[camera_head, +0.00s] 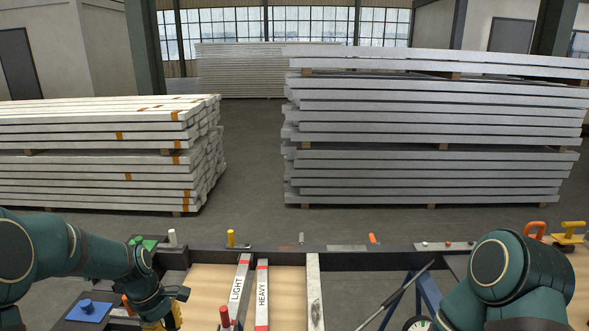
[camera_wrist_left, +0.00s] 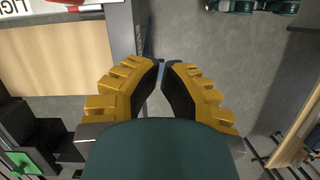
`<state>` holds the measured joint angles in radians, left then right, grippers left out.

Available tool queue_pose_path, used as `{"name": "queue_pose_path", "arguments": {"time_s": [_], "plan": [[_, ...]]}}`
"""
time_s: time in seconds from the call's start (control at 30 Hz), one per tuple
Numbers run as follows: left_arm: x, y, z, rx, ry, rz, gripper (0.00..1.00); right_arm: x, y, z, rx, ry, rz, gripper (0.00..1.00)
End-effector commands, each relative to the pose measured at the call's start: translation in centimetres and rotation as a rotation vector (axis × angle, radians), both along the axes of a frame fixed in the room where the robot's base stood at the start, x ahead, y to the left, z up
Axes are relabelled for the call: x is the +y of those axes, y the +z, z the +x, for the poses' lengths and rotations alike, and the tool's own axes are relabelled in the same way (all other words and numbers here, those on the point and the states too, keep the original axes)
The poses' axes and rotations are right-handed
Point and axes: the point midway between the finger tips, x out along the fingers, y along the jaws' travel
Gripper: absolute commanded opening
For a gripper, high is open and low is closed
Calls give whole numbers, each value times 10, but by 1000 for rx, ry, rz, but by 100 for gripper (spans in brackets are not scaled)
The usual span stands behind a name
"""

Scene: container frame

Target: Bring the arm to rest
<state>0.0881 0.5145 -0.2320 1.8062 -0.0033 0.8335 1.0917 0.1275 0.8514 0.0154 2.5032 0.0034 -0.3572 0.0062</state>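My left gripper (camera_head: 165,322) is at the bottom of the head view, left of the panel marked LIGHT (camera_head: 238,285). In the left wrist view its two yellow ribbed fingers (camera_wrist_left: 162,70) point at the floor, with a narrow gap between their dark pads. Nothing is seen between them. My left arm (camera_head: 90,252) comes in from the left, bent down over the frame's left side. My right arm (camera_head: 510,270) is at the lower right; its gripper is out of the head view.
A dark frame (camera_head: 275,257) spans the front, with panels LIGHT and HEAVY (camera_head: 262,295). Orange and yellow handles (camera_head: 570,232) stand at right. Stacked beams (camera_head: 430,130) stand behind; the floor between stacks is clear.

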Motion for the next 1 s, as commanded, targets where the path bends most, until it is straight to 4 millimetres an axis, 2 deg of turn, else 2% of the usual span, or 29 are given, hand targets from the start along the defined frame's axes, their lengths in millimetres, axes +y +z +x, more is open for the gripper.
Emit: {"name": "queue_pose_path", "arguments": {"time_s": [0.03,0.27,0.4,0.5,0.6,0.7,0.83,1.0], "plan": [[-17,-23,-8,-12,-78,-10,0,0,0,0,0,0,0,47],[-74,-96,-40,-147,-409,-25,0,0,0,1,-1,0,0,47],[-118,-137,-79,-253,-660,-37,0,0,0,0,0,0,0,47],[-147,-157,-111,-337,-841,-41,0,0,0,0,0,0,0,47],[-167,-167,-139,-411,-985,-38,0,0,0,0,0,0,0,47],[-180,-171,-157,-465,-1084,-31,0,0,0,0,-1,0,0,47],[-187,-172,-168,-501,-1146,-23,0,0,0,0,0,0,0,47],[-188,-172,-169,-509,-1156,-20,0,0,0,0,0,0,0,47]]}}
